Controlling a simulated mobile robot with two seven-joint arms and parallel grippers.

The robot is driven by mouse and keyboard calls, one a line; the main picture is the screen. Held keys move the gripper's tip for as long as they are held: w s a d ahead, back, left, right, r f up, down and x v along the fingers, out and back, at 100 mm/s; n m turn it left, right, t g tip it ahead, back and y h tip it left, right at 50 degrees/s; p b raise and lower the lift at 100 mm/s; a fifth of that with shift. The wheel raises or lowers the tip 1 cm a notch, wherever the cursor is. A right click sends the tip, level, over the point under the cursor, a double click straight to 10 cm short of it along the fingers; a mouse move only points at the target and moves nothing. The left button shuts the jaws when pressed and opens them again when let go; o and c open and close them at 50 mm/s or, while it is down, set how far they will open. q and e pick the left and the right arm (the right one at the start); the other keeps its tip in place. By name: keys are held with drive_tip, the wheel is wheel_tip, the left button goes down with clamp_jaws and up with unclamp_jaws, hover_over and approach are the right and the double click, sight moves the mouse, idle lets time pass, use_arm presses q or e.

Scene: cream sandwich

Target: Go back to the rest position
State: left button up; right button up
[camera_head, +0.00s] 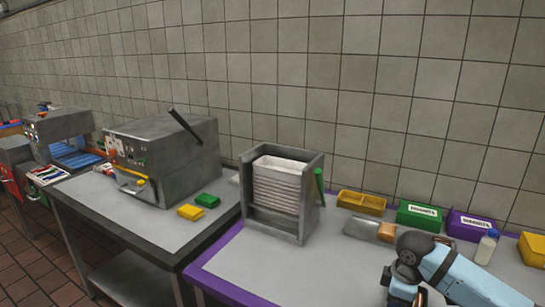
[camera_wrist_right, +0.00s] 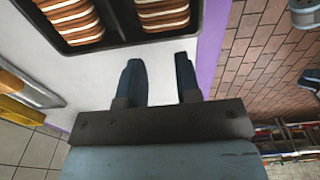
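My right arm (camera_head: 455,276) comes in from the lower right of the head view, over the purple-edged table (camera_head: 225,281). Its lower end is cut off by the bottom edge of the picture. In the right wrist view my right gripper (camera_wrist_right: 158,64) has its two dark fingers apart with nothing between them. A dark tray (camera_wrist_right: 121,38) with striped, layered sandwiches (camera_wrist_right: 160,14) lies just beyond the fingertips; part of it is outside the picture. My left gripper is not in view.
A metal rack (camera_head: 308,205) with stacked white trays (camera_head: 280,188) stands at the table's back left. Yellow (camera_head: 361,202), green (camera_head: 419,215) and purple (camera_head: 470,225) boxes line the wall, with a bottle (camera_head: 486,247) before them. A grey machine (camera_head: 165,155) stands on the left table.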

drive_tip(key=shift+t+y, duration=0.4)
drive_tip(key=shift+y, duration=0.1)
drive_tip(key=s+a+f, duration=0.1)
drive_tip(key=s+a, duration=0.1)
drive_tip(key=s+a+f, duration=0.3)
drive_tip(key=s+a, duration=0.1)
drive_tip(key=shift+a+f, duration=0.2)
drive_tip(key=shift+f, duration=0.05)
drive_tip(key=s+a+f+m+t+y, duration=0.1)
drive_tip(key=s+a+f+m, duration=0.1)
drive_tip(key=s+a, duration=0.5)
drive_tip(key=s+d+m+t+h, duration=0.1)
drive_tip(key=s+d+m, duration=0.3)
drive_tip(key=s, duration=0.5)
drive_tip(key=s+d+m+t+h, duration=0.1)
drive_tip(key=s+d+m, duration=0.3)
drive_tip(key=s, duration=0.5)
drive_tip(key=w+a+f+n+t+y+p, duration=0.1)
drive_tip(key=w+a+f+t+y+p, duration=0.2)
drive_tip(key=w+a+t+p, duration=0.3)
drive_tip(key=t+p, duration=0.1)
drive_tip(key=p, duration=0.3)
drive_tip(key=shift+w+a, duration=0.25)
drive_tip(key=shift+w, duration=0.05)
